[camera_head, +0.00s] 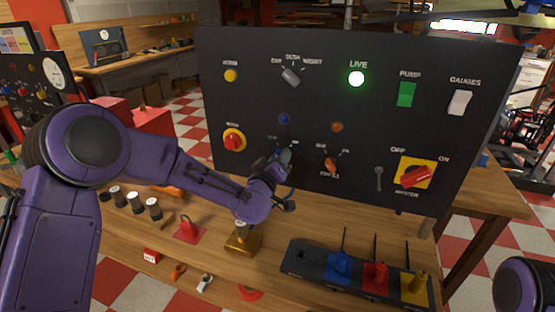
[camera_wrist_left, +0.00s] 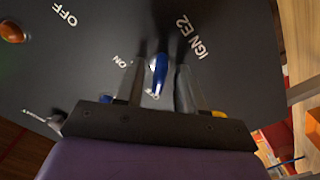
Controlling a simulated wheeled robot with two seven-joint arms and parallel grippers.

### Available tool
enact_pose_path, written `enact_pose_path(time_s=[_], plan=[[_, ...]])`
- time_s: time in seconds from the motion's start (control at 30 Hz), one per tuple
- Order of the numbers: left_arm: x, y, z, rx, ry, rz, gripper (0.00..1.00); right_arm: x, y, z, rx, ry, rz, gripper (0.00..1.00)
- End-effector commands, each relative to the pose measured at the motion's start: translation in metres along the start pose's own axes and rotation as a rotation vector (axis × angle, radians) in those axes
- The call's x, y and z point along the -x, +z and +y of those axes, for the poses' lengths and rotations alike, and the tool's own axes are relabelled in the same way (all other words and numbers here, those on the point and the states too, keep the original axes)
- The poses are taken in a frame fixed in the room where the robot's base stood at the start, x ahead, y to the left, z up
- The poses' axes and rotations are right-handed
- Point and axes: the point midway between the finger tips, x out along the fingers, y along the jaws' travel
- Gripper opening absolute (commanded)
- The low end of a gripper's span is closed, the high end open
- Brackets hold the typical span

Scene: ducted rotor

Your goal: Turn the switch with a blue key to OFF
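The upright dark switch panel (camera_head: 310,100) stands at the back of the bench. My left gripper (camera_head: 283,160) is at its lower middle and hides the blue-key switch in the head view. In the left wrist view the blue key (camera_wrist_left: 159,72) shows between the two fingers of my left gripper (camera_wrist_left: 160,88), with a gap on each side. The gripper is open around it. The labels IGN E2 and ON show close by. Which label the key points to, I cannot tell. My right gripper is not in view.
An orange key switch (camera_head: 331,164) sits just right of my left gripper. A blue round part (camera_head: 283,118) is above it. A red-and-yellow master switch (camera_head: 415,172) is at lower right. A black holder (camera_head: 300,262) and a brass padlock-like block (camera_head: 242,242) stand on the bench.

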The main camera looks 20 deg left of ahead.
Motion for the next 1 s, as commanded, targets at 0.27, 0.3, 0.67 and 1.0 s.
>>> enact_pose_path(time_s=[0.27, 0.3, 0.67, 1.0], plan=[[0.022, 0.001, -0.001, 0.0, 0.001, 0.001, 0.38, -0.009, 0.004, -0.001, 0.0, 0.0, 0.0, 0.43], [0.031, 0.001, -0.002, 0.0, 0.001, 0.002, 0.38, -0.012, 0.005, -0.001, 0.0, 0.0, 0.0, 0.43], [0.101, 0.001, 0.0, -0.001, 0.001, 0.0, 0.38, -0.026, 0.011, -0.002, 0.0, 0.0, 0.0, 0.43], [0.105, 0.0, 0.0, 0.0, 0.0, 0.0, 0.38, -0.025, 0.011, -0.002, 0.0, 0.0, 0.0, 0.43]])
